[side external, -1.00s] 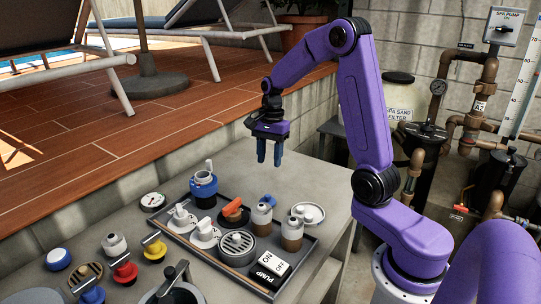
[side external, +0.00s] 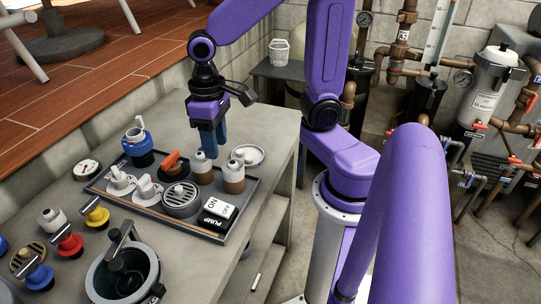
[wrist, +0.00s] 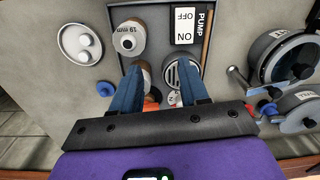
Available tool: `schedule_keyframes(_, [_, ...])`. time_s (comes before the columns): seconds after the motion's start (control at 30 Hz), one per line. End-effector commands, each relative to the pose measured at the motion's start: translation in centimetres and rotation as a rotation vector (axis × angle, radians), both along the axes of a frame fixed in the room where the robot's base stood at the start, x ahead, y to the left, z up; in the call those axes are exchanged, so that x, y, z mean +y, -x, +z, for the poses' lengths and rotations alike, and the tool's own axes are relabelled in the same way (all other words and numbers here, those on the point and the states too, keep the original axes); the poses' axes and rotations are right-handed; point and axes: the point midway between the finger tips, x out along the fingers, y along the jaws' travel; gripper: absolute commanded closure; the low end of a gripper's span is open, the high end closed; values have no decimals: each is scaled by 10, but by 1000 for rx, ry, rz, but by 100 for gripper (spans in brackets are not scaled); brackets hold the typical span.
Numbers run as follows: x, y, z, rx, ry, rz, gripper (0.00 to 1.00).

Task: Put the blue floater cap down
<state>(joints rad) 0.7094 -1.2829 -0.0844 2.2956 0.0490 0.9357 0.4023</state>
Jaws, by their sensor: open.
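A small blue knobbed piece (wrist: 104,88) lies on the grey counter just outside the tray, left of my fingers in the wrist view. A round blue piece (side external: 3,246) is cut by the left edge of the side view. I cannot tell which is the floater cap. My gripper (side external: 213,148) points down above the tray's far side, by the bottles. Its blue fingers are apart and empty in the wrist view (wrist: 159,90). A bottle top and a round grate show beyond and between them.
The dark tray (side external: 247,211) holds brown bottles (side external: 234,180), white fittings, a grate (side external: 181,197) and a pump switch (side external: 217,211). A white dish (side external: 248,155) lies beside it. Coloured valves (side external: 68,243) and a round pot (side external: 122,282) stand at the front left. The counter behind the tray has bare room.

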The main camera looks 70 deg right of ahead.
Motion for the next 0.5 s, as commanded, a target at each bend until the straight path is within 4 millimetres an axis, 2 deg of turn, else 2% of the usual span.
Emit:
schedule_keyframes(0.03, [4,15,1,-7,0,100,56])
schedule_keyframes(0.3, [13,84,0,-41,-1,606,56])
schedule_keyframes(0.5, [10,118,-3,-58,-3,869,56])
